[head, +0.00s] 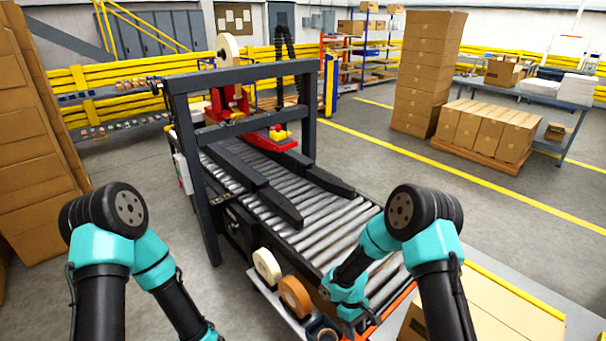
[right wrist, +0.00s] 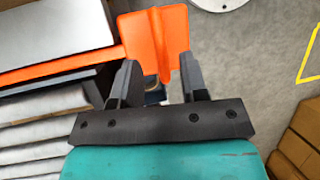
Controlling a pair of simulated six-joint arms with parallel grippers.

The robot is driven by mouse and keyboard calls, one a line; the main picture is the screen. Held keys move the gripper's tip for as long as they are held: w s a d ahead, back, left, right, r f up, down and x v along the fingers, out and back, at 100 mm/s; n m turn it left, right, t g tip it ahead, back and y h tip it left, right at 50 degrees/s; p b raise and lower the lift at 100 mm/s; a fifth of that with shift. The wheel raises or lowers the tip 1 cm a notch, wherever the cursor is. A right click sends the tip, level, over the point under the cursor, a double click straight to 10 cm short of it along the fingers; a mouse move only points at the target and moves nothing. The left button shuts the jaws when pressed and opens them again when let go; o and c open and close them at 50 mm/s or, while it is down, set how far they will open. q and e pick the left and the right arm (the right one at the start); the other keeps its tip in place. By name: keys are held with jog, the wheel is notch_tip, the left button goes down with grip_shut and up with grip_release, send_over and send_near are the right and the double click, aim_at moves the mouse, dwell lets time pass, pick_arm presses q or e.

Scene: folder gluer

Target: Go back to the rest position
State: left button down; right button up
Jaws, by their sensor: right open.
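My right gripper (right wrist: 158,82) is open, with two dark fingers apart in the right wrist view. Nothing is clearly held between them. An orange bracket (right wrist: 160,32) at the conveyor's end shows just beyond the fingertips; I cannot tell whether they touch it.
A dark gantry frame (head: 245,75) stands over the conveyor. A white tape roll (head: 266,264) and a brown tape roll (head: 294,296) sit beside its near end. Cardboard boxes (head: 490,318) are at bottom right, and a tall stack (head: 30,170) is at left.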

jog(key=x, duration=0.2)
jog(key=shift+s+d+f, duration=0.1)
jog(key=shift+s+f, duration=0.1)
jog(key=shift+f, duration=0.15)
jog(key=r, duration=0.6)
jog(key=shift+w, duration=0.2)
jog(key=v, duration=0.6)
jog(key=shift+r, duration=0.2)
